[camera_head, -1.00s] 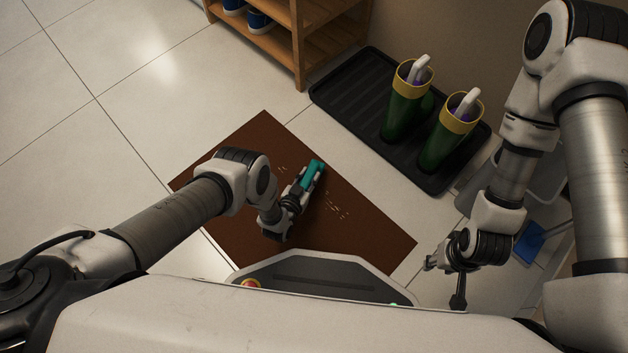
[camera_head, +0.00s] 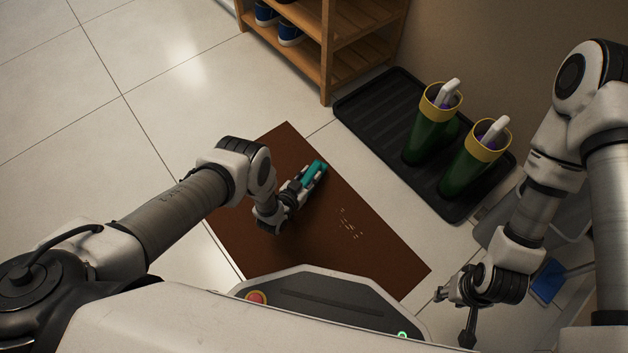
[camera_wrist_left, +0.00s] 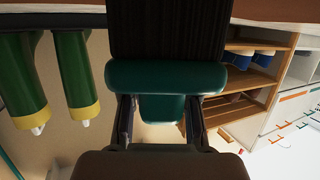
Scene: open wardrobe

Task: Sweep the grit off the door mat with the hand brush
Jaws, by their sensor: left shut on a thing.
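A brown door mat (camera_head: 385,262) lies on the tiled floor in front of my base. Pale grit (camera_head: 349,224) is clustered on its right part. My left gripper (camera_head: 306,184) is low over the mat, left of and above that cluster in the head view, shut on the teal hand brush (camera_head: 317,172). The left wrist view shows the brush's teal body (camera_wrist_left: 165,76) between the fingers, with black bristles (camera_wrist_left: 167,30) beyond it. Bristle contact with the mat cannot be told. My right gripper (camera_head: 453,318) is open and empty, off the mat's lower right.
Green boots with yellow rims (camera_head: 474,160) stand on a black ribbed tray (camera_head: 372,103) beyond the mat. A wooden shoe rack (camera_head: 326,75) is at the top. A blue object (camera_head: 548,280) lies near my right arm. Floor left of the mat is clear.

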